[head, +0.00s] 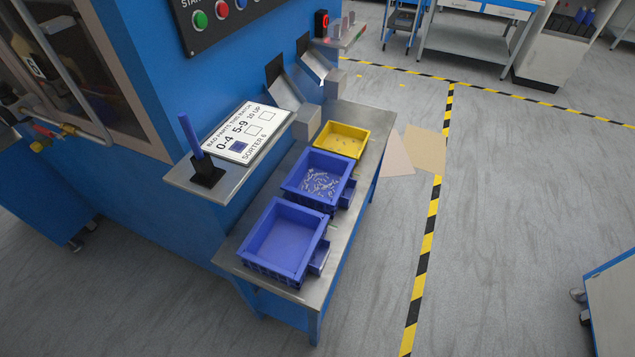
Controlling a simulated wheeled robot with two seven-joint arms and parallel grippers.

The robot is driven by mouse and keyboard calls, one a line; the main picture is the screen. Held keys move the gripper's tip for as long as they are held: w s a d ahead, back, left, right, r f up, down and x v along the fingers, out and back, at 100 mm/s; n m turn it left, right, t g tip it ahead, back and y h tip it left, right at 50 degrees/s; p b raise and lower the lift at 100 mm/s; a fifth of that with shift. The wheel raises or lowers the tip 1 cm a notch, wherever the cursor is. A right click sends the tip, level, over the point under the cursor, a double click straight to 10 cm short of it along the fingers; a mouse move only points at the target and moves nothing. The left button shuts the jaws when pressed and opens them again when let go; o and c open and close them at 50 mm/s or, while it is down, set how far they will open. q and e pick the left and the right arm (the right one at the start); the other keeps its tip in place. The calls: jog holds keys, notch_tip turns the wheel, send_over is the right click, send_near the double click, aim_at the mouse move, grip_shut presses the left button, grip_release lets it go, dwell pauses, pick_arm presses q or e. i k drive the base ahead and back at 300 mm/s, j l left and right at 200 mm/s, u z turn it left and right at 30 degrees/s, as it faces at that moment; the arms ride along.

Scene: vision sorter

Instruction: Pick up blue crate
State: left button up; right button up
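Two blue crates stand on a narrow metal-topped bench (342,262) beside the blue machine. The nearer blue crate (283,238) looks empty and sits close to the bench's near end. The second blue crate (318,180) is just behind it and holds many small light-coloured parts. Both have a small blue bin-like front on their right side. A shallower yellow crate (341,140) stands farther back on the same bench. Neither of my grippers shows in the head view.
A shelf with a sign board (243,132) and a blue pen in a black holder (206,168) juts out left of the crates. Metal chutes (288,87) end above the bench's far part. Floor right of the bench is open, crossed by yellow-black tape (433,210). A cart (612,300) stands at lower right.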

aim_at(321, 181)
jog(key=i+l+u, duration=0.1)
jog(key=l+u, duration=0.3)
jog(key=l, duration=0.3)
jog(key=l+u, duration=0.45)
jog(key=l, duration=0.25)
jog(key=l+u, duration=0.4)
jog(key=l, duration=0.3)
jog(key=i+l+u, duration=0.2)
jog(key=l+u, duration=0.15)
jog(key=l, duration=0.2)
jog(key=i+l+u, duration=0.1)
jog(key=l+u, duration=0.25)
jog(key=l, duration=0.15)
jog(key=l+u, duration=0.3)
jog(key=l, duration=0.3)
jog(key=i, duration=0.05)
